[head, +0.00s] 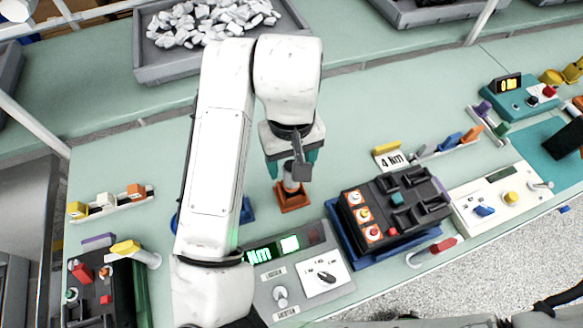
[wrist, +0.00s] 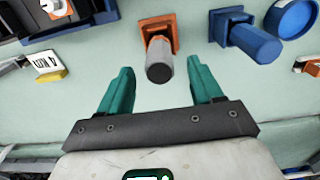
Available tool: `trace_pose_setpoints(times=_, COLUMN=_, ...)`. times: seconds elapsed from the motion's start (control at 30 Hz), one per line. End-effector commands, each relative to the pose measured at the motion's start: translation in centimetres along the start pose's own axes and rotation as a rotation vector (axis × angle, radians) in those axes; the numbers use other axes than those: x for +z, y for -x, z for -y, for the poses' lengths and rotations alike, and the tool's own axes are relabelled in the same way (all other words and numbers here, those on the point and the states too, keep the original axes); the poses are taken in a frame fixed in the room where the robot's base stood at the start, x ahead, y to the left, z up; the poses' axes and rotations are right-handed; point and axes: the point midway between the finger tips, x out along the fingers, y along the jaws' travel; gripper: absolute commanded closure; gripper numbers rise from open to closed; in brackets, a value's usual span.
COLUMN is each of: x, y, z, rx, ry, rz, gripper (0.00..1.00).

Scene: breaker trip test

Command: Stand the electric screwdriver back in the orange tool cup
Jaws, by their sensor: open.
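The orange tool cup (head: 292,198) stands on the green bench below my gripper, and its square base also shows in the wrist view (wrist: 150,24). My gripper (head: 291,168) is open.
A blue holder with a blue block (wrist: 250,42) and a round blue item (wrist: 291,17) stand close beside the cup. A grey panel with a lit display (head: 300,270) lies in front. A black breaker fixture (head: 395,210) stands to the right. Open bench lies behind the cup.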

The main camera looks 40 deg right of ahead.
Motion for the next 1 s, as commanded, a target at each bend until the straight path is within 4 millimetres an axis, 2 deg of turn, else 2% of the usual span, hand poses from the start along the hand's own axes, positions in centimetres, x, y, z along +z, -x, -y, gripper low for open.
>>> trace_pose_setpoints(times=0.03, x=-0.1, y=1.2, z=0.1, rx=-0.005, ry=-0.003, rz=-0.002, gripper=0.35)
trace_pose_setpoints(times=0.1, x=-0.1, y=2.3, z=0.0, rx=-0.004, ry=-0.002, rz=-0.002, gripper=0.35)
trace_pose_setpoints(times=0.3, x=0.0, y=4.3, z=0.0, rx=0.000, ry=-0.001, rz=0.000, gripper=0.35)
trace_pose_setpoints(times=1.0, x=0.0, y=4.7, z=0.0, rx=0.001, ry=0.001, rz=0.000, gripper=0.35)
